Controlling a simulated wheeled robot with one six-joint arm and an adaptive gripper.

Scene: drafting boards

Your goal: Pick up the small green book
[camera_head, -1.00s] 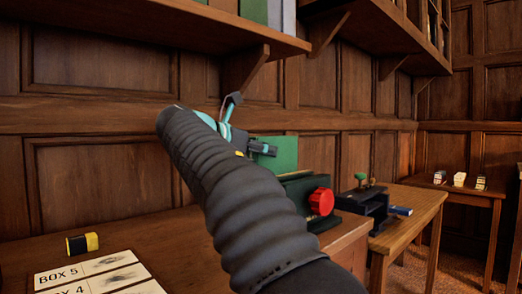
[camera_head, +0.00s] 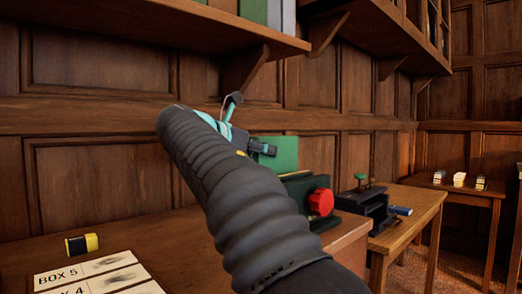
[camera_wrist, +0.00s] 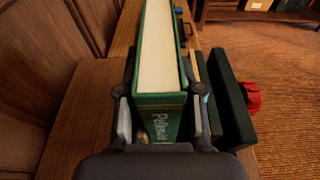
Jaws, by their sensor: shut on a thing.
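The small green book (camera_head: 282,152) shows partly behind my arm in the head view, above the desk. In the wrist view the green book (camera_wrist: 160,105) stands between my fingers, its pale page edges up and its lettered spine towards me. My gripper (camera_wrist: 162,118) is shut on the book, one finger on each side. In the head view my gripper (camera_head: 262,148) is mostly hidden by my arm. Whether the book's lower edge is clear of the surface below cannot be told.
A dark green device with a red knob (camera_head: 321,202) stands close to the right of the book. A yellow-black block (camera_head: 82,244) and labelled cards (camera_head: 92,272) lie on the desk at left. A wall shelf (camera_head: 215,28) hangs above. Another table (camera_head: 415,212) is at right.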

